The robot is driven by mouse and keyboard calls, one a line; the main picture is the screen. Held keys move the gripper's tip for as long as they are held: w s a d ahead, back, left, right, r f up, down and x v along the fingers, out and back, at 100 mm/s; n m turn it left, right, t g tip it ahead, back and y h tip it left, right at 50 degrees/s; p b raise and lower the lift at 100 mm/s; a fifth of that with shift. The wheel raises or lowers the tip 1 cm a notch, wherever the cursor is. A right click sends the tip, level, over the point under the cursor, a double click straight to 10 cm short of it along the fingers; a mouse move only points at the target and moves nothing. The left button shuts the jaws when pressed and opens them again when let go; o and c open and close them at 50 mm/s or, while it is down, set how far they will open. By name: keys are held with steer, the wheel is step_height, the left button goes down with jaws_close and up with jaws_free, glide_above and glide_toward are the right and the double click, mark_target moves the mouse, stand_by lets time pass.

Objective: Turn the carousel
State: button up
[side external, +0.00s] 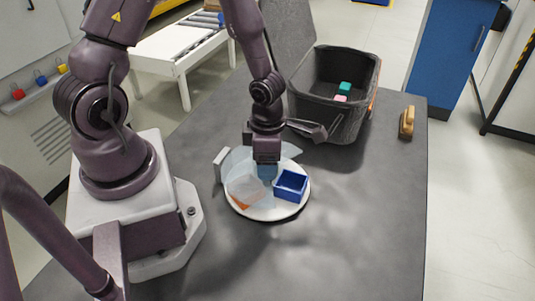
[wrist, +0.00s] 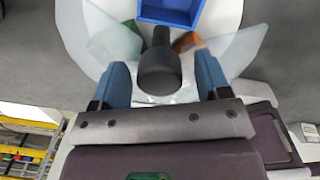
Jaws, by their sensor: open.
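The carousel (side external: 277,215) is a round white disc lying on the dark table, and it also fills the top of the wrist view (wrist: 224,18). Clear upright panels (side external: 245,187) divide it. It carries a blue open bin (side external: 291,184), also in the wrist view (wrist: 170,13), and an orange piece (side external: 240,203) partly behind a clear panel. My gripper (side external: 267,173) points down over the disc. In the wrist view its two blue fingers (wrist: 163,80) are apart, one on each side of a dark post (wrist: 159,67). I cannot tell whether they touch it.
A black crate (side external: 333,104) behind the carousel holds a teal block (side external: 345,86) and a pink block (side external: 340,98). A small pale block (side external: 220,161) stands left of the disc. The table's front right is clear.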

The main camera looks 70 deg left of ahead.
steer(key=shift+d+r, duration=0.15)
steer(key=shift+r, duration=3.65)
steer(key=n, duration=0.2)
steer(key=s+n, duration=0.1)
steer(key=n, duration=0.2)
steer(key=s+a+r+n+g+y, duration=0.1)
steer(key=s+a+r+n, duration=0.15)
steer(key=n, duration=0.95)
steer(key=s+a+r+n+y, duration=0.15)
steer(key=r+n, duration=0.25)
steer(key=n, duration=0.9)
steer(key=s+d+r+n+t+h, duration=0.1)
steer(key=d+r+n+t, duration=0.1)
steer(key=r+n, duration=0.3)
steer(key=s+d+r+n+t+h, duration=0.1)
steer(key=r+n+t, duration=0.3)
steer(key=r, duration=0.4)
steer(key=shift+s+d+r+n+h, duration=0.35)
steer(key=shift+d+n+h, duration=0.1)
steer(key=shift+d+n, duration=0.45)
